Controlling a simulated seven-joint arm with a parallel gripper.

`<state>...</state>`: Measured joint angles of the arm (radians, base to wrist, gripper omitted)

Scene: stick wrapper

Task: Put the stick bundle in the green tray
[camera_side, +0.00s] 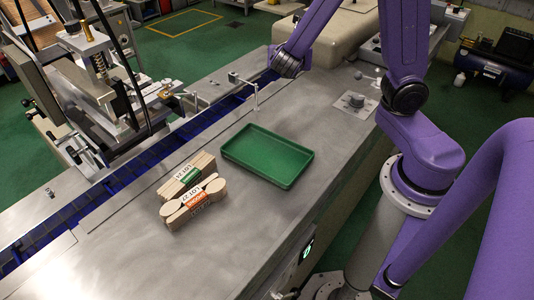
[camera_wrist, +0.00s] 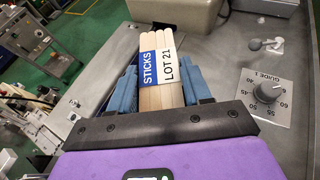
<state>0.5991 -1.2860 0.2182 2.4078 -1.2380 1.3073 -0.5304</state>
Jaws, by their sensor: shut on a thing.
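My gripper (camera_wrist: 162,84), with its two blue fingers, is shut on a stick bundle (camera_wrist: 155,42) in the wrist view. This bundle is of pale wooden sticks with a blue and white band reading STICKS LOT 21. In the side view my arm reaches to the top of the picture, and neither my fingers nor the held bundle can be made out there. The green tray (camera_side: 230,157) lies flat and empty on the metal table in the side view. The tray is not seen in the wrist view.
A thin post (camera_side: 256,97) stands behind the tray. A dial (camera_wrist: 268,92) is right of my gripper. The table's front is clear.

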